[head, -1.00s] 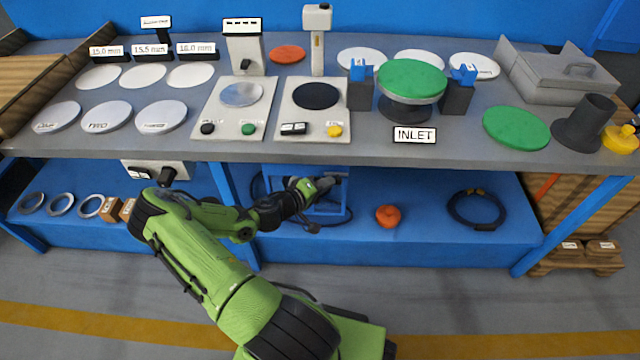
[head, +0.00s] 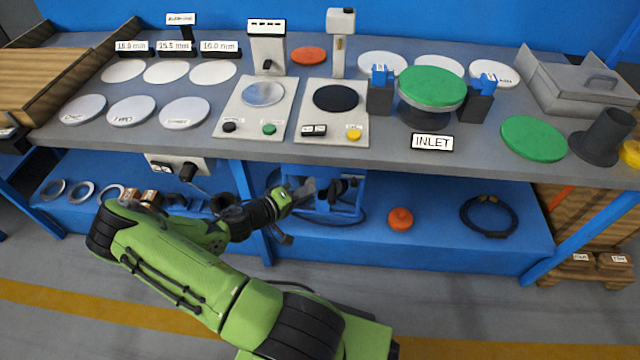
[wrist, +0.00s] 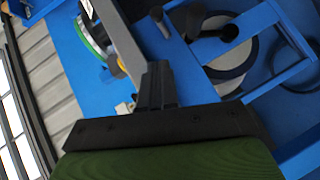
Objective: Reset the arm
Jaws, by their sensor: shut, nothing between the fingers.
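My green arm reaches across the lower front of the head view. My gripper (head: 308,188) is at its end, below the worktop edge and in front of the lower blue shelf, near a blue frame-like stand (head: 345,200).
The grey worktop (head: 400,150) above carries discs, two control plates, a green-topped shell (head: 432,85) and an INLET sign. On the lower shelf are an orange knob (head: 400,219), a dark cable coil (head: 489,216) and metal rings. Floor in front is clear.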

